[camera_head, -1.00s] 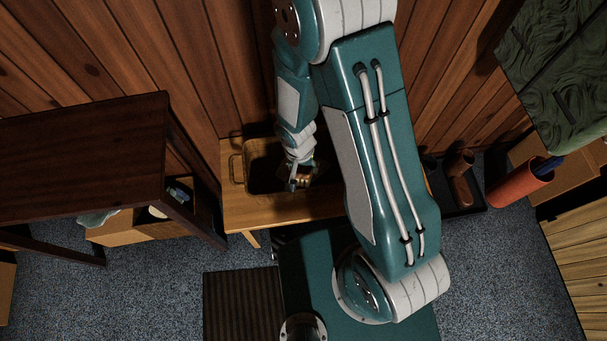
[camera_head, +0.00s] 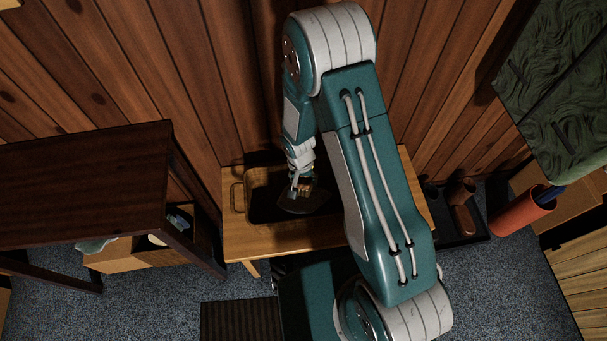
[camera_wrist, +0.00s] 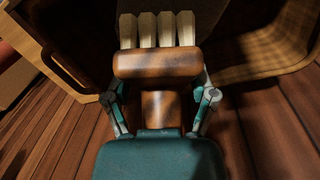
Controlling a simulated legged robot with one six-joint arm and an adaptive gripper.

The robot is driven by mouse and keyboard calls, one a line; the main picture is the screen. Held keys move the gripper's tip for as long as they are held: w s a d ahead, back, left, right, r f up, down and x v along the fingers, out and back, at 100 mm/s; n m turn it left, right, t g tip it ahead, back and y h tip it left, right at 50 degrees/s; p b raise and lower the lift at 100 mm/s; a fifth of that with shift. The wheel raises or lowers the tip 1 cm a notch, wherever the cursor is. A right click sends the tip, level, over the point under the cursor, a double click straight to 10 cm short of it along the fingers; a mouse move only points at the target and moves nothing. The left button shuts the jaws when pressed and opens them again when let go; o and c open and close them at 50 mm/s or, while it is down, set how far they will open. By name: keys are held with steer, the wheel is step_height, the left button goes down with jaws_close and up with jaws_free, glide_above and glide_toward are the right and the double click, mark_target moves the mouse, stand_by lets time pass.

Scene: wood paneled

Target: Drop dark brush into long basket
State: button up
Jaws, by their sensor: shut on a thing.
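The brush has a dark brown wooden body (camera_wrist: 158,65) and several cream bristle tufts, seen close up in the wrist view. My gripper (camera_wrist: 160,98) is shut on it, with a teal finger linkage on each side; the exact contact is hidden. In the head view, my gripper (camera_head: 299,187) holds the brush over the long basket, bristles away from the palm. The long basket (camera_head: 237,197) has a tan rim, a loop handle and a dark inside; its right part is hidden by my arm. Its woven wall (camera_wrist: 265,72) shows in the wrist view. A dark rounded patch lies below the brush, perhaps shadow.
The basket stands on a wooden bench (camera_head: 285,244) against the panelled wall. A dark table (camera_head: 85,180) is at left. A black tray (camera_head: 470,232) with brown items and a red-orange cylinder (camera_head: 520,212) are at right.

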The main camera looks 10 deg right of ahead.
steer(key=shift+f, duration=0.1)
steer(key=o, duration=1.2)
steer(key=r, duration=0.8)
steer(key=a+r, duration=0.1)
steer(key=r, duration=0.3)
steer(key=shift+w, duration=0.2)
step_height(320, 180, up, 10)
steer(key=t, duration=0.2)
glide_above(300, 178)
steer(key=d, duration=0.3)
steer(key=s+d+r+n+t, duration=0.1)
steer(key=s+d+r, duration=0.1)
steer(key=s+r, duration=0.3)
steer(key=s+d+r+n+t, duration=0.1)
steer(key=s+d+r, duration=0.1)
steer(key=s+r, duration=0.4)
steer(key=s+d+r+n+t+y, duration=0.1)
steer(key=s+d+r+t, duration=0.1)
steer(key=s+r, duration=0.3)
steer(key=shift+s+d+r+n, duration=0.1)
steer(key=shift+r+n, duration=0.1)
steer(key=shift+r, duration=0.55)
steer(key=shift+s+d+r+n, duration=0.1)
steer(key=shift+r+n, duration=0.1)
steer(key=shift+r, duration=0.55)
